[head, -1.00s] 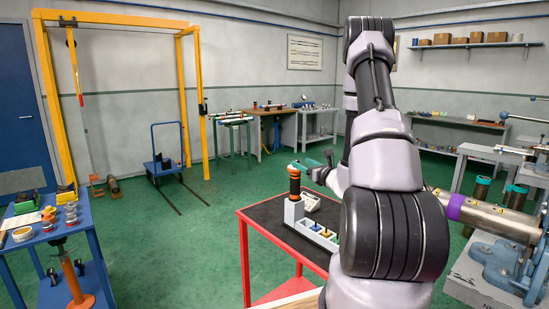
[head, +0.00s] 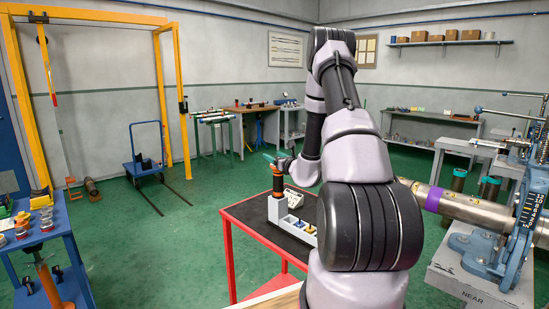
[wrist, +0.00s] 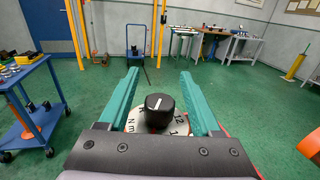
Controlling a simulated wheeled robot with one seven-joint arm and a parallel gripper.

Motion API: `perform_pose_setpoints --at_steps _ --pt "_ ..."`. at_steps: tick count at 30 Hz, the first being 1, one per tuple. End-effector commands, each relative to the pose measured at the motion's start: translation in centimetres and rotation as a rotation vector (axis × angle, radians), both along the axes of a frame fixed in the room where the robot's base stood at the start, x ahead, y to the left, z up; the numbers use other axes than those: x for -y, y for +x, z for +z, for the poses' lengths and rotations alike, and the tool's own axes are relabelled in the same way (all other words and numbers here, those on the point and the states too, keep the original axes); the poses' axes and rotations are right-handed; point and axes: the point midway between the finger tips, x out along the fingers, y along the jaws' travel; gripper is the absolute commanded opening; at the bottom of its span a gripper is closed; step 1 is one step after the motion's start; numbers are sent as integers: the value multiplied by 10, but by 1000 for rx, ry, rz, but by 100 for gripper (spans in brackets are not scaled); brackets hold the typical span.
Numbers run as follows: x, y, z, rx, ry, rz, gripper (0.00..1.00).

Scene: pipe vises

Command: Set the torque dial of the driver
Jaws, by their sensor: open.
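The driver (head: 277,183), with an orange and black body, stands upright in a grey holder (head: 274,211) on the cart in the head view. In the wrist view, its torque dial (wrist: 159,110) is a black knob with a white pointer line on a pale disc (wrist: 150,126) marked "N m" and "12". Part of the disc is hidden by the gripper body. My gripper (wrist: 159,73) is open, its teal fingers on either side of the knob with gaps showing. In the head view, my gripper (head: 270,157) is just above the driver's top.
The red cart (head: 229,246) has a dark top. A pale device (head: 293,198) and coloured pieces sit near the driver. A blue vise (head: 490,245) holds a long pipe (head: 470,210) at right. A blue table (head: 50,238) stands at left. Green floor is open between.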

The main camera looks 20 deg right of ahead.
Motion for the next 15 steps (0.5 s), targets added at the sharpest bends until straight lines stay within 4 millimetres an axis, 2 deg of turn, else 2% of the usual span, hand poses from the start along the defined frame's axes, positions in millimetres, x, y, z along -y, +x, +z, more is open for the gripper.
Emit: perform_pose_setpoints --at_steps 5,6,11,15 --pt "0 0 0 0 0 0 65" --pt "0 0 0 0 0 0 61" --pt "0 0 0 0 -1 0 0" --pt "0 0 0 0 -1 1 0"
